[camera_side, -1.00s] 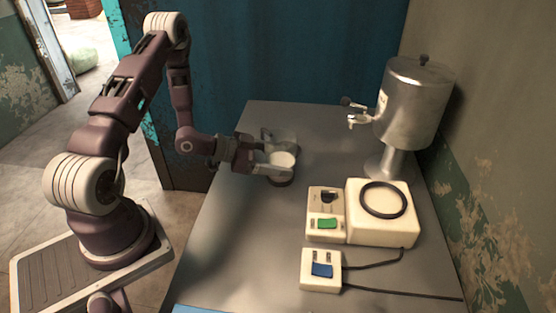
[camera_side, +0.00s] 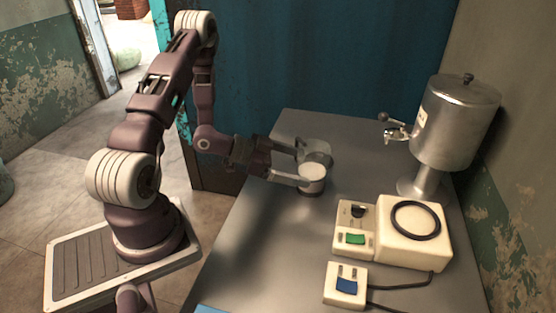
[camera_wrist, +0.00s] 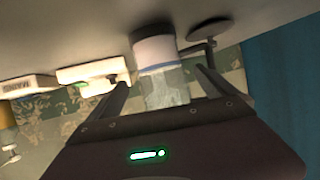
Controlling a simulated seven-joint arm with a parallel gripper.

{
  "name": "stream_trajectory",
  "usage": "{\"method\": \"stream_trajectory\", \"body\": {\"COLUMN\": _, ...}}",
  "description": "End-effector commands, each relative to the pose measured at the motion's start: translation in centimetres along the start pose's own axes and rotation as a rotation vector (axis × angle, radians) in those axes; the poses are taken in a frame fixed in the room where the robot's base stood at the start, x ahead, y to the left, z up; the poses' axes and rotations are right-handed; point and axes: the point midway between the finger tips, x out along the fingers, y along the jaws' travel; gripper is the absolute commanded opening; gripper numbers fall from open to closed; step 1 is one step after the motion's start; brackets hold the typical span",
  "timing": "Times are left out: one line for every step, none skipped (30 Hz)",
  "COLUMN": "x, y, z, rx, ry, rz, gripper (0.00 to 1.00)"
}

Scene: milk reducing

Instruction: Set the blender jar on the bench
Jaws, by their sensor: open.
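The blender jar (camera_side: 313,177) stands upright on the bench (camera_side: 262,235), near its far left side. It is clear, with white milk inside and a dark base. My gripper (camera_side: 301,166) reaches in from the left at jar height. Its two fingers are spread apart, one on each side of the jar. In the wrist view, which is upside down, the jar (camera_wrist: 155,58) shows between the fingertips. Whether a finger touches it is unclear.
A cream blender base (camera_side: 413,233) with a dark ring and a control panel stands to the right. A switch box (camera_side: 345,285) with a blue button is in front of it. A metal dispenser (camera_side: 455,125) stands at the back right.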

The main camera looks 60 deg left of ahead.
Motion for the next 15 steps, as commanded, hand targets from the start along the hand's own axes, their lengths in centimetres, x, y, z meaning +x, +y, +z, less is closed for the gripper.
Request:
{"method": "stream_trajectory", "body": {"x": -1.1, "y": -0.1, "z": 0.0, "rx": -0.001, "ry": 0.000, "rz": -0.005, "gripper": 0.96}}
{"method": "stream_trajectory", "body": {"x": -1.7, "y": -0.1, "z": 0.0, "rx": -0.002, "ry": 0.001, "rz": -0.005, "gripper": 0.96}}
{"method": "stream_trajectory", "body": {"x": -2.6, "y": -0.1, "z": 0.0, "rx": -0.001, "ry": 0.001, "rz": -0.005, "gripper": 0.96}}
{"method": "stream_trajectory", "body": {"x": -3.2, "y": -0.2, "z": 0.0, "rx": -0.001, "ry": 0.000, "rz": -0.006, "gripper": 0.96}}
{"method": "stream_trajectory", "body": {"x": -3.8, "y": -0.1, "z": 0.0, "rx": -0.001, "ry": 0.000, "rz": -0.006, "gripper": 0.96}}
{"method": "stream_trajectory", "body": {"x": -4.6, "y": -0.1, "z": 0.0, "rx": -0.001, "ry": 0.001, "rz": -0.005, "gripper": 0.96}}
{"method": "stream_trajectory", "body": {"x": -5.2, "y": -0.1, "z": 0.0, "rx": -0.001, "ry": 0.001, "rz": -0.004, "gripper": 0.96}}
{"method": "stream_trajectory", "body": {"x": -5.7, "y": -0.1, "z": 0.0, "rx": -0.001, "ry": 0.000, "rz": -0.005, "gripper": 0.96}}
{"method": "stream_trajectory", "body": {"x": -6.3, "y": -0.1, "z": 0.0, "rx": -0.001, "ry": 0.000, "rz": -0.004, "gripper": 0.96}}
{"method": "stream_trajectory", "body": {"x": -6.7, "y": -0.1, "z": 0.0, "rx": -0.001, "ry": 0.000, "rz": -0.004, "gripper": 0.96}}
{"method": "stream_trajectory", "body": {"x": -7.0, "y": -0.1, "z": 0.0, "rx": -0.001, "ry": 0.000, "rz": -0.003, "gripper": 0.96}}
{"method": "stream_trajectory", "body": {"x": -7.3, "y": -0.1, "z": 0.0, "rx": -0.001, "ry": 0.000, "rz": -0.003, "gripper": 0.96}}
{"method": "stream_trajectory", "body": {"x": -7.5, "y": -0.1, "z": -0.1, "rx": 0.002, "ry": -0.003, "rz": -0.003, "gripper": 0.96}}
{"method": "stream_trajectory", "body": {"x": -7.5, "y": -0.2, "z": -0.1, "rx": 0.011, "ry": -0.015, "rz": -0.006, "gripper": 0.96}}
{"method": "stream_trajectory", "body": {"x": -7.4, "y": -0.5, "z": -0.2, "rx": 0.034, "ry": -0.048, "rz": -0.015, "gripper": 0.96}}
